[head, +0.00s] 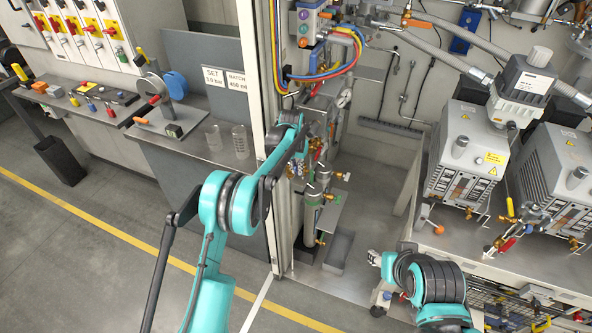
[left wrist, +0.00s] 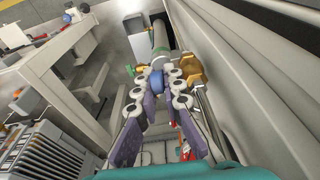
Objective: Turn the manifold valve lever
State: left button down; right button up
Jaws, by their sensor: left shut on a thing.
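My left gripper (head: 297,168) is at the pipework beside the tall cabinet post, below the manifold (head: 322,112) with its round gauge. In the left wrist view its purple-padded fingers (left wrist: 158,82) come together around a small blue part, which looks like the manifold valve lever (left wrist: 157,84). The fingers hide most of the lever, so its angle cannot be told. In the head view my own wrist and the fittings hide the grip. My right gripper (head: 376,262) is low at the right, apart from the manifold; its jaws are not clear.
A green-and-grey gas cylinder (head: 312,212) with brass fittings stands below the manifold. Colored hoses (head: 345,50) hang above it. Vacuum pumps (head: 466,155) stand on the right bench. A side bench (head: 150,125) is at left. The floor in front is clear.

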pick_arm(q)
jog(key=shift+w, duration=0.15)
jog(key=c, duration=1.6)
grip_release()
jog(key=shift+c, duration=0.2)
jog(key=shift+r, duration=0.15)
jog(key=r, duration=0.4)
jog(key=s+r, duration=0.1)
jog(key=r, duration=0.6)
jog(key=shift+s+a+r, duration=0.25)
jog(key=shift+s+r, duration=0.1)
